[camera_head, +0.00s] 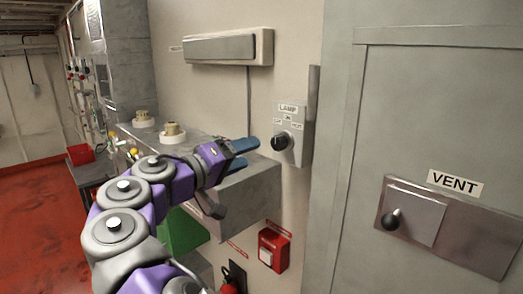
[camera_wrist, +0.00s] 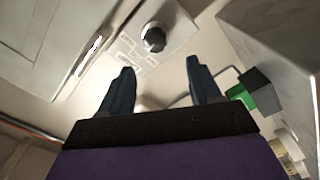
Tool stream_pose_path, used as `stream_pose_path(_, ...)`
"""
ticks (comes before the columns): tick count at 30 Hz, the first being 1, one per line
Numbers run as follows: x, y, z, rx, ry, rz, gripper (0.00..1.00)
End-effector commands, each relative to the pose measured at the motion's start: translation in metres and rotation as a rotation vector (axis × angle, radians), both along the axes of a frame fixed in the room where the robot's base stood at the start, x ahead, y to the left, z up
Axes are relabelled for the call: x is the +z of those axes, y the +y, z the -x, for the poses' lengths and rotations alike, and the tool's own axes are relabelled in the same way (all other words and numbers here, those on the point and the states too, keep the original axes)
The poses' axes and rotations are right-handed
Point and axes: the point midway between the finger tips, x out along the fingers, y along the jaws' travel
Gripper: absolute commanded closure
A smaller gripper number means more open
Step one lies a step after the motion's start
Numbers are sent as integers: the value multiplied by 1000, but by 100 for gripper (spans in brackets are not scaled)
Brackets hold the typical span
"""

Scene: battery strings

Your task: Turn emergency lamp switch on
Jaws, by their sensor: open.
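The lamp switch is a black round knob (camera_head: 283,142) on a grey wall box (camera_head: 303,122) with a LAMP label above it. In the wrist view, the knob (camera_wrist: 153,38) shows beyond my fingertips, roughly between them. My gripper (camera_head: 250,153) has two blue fingers, spread apart and empty. In the head view the fingertips point right at the knob, apart from it by a small gap. In the wrist view my gripper (camera_wrist: 160,76) shows both fingers open. A long grey lamp fixture (camera_head: 222,48) is on the wall above and looks unlit. The knob's exact setting is unclear.
A grey cabinet with a VENT label (camera_head: 455,184) and its own knob (camera_head: 391,219) stands at right. A red box (camera_head: 273,249) is on the wall below. A grey ledge (camera_head: 250,190) lies under my gripper. Red floor (camera_head: 40,225) is open at left.

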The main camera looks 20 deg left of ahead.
Motion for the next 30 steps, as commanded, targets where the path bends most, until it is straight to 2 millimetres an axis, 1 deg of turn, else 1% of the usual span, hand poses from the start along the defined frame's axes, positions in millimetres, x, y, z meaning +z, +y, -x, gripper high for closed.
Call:
stream_pose_path(1,0,5,11,2,0,0,37)
stream_pose_path(6,-1,17,39,0,2,0,37)
stream_pose_path(9,0,23,52,3,1,-1,37)
stream_pose_path(12,0,26,60,2,2,-1,37)
stream_pose_path(18,-1,27,65,-2,3,0,37)
stream_pose_path(30,-1,28,65,-1,2,0,37)
